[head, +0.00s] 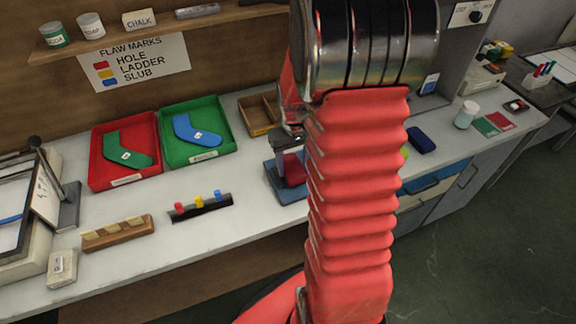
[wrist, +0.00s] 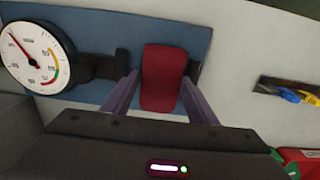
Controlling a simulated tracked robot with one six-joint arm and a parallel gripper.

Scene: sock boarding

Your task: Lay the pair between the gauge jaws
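The dark red pair (wrist: 162,78) is a folded, rounded bundle over the blue base of the gauge (wrist: 105,20). The gauge's white dial (wrist: 35,58) is at the left in the wrist view. A dark gauge jaw (wrist: 122,62) stands left of the pair, and a dark part shows close at its right. My gripper (wrist: 161,80) has its two grey fingers against the pair's left and right sides. In the head view the pair (head: 294,168) shows beside my arm, over the blue base (head: 286,192). Whether it rests on the base is hard to tell.
A red tray (head: 95,160) holds a green sock, and a green tray (head: 225,120) holds a blue sock. A wooden box (head: 258,118) stands behind the gauge. A peg rack (head: 202,207) and a wooden block (head: 118,233) lie at the left. My arm hides the bench's middle.

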